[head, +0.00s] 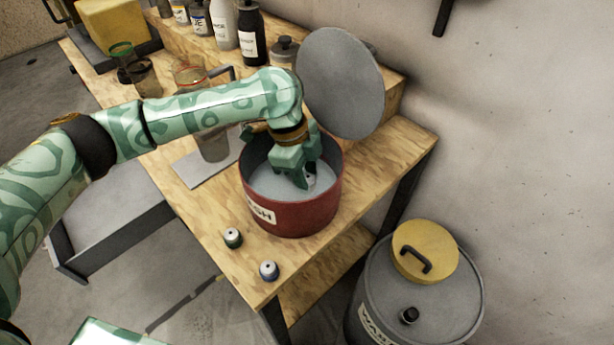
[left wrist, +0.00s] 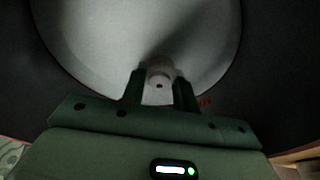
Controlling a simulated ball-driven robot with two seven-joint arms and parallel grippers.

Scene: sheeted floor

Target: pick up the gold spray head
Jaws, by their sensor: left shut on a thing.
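My left gripper (head: 307,178) reaches down into a red pot (head: 296,218) with a partly hidden label. It is shut on a small pale spray head (head: 311,180), inside the pot near the grey liquid or bottom. In the left wrist view the spray head (left wrist: 159,76) sits between the two fingers (left wrist: 159,92), its round end with a dark hole showing. Its gold colour cannot be made out in either view; the fingers hide much of it. Two similar small heads stand on the bench outside the pot, one with a green band (head: 232,238), one with a blue band (head: 268,270).
The pot's round grey lid (head: 341,84) stands raised behind it. Bottles (head: 251,35), a dark lidded jar (head: 285,50) and glass vessels (head: 190,77) stand further back. The bench's front corner is mostly clear.

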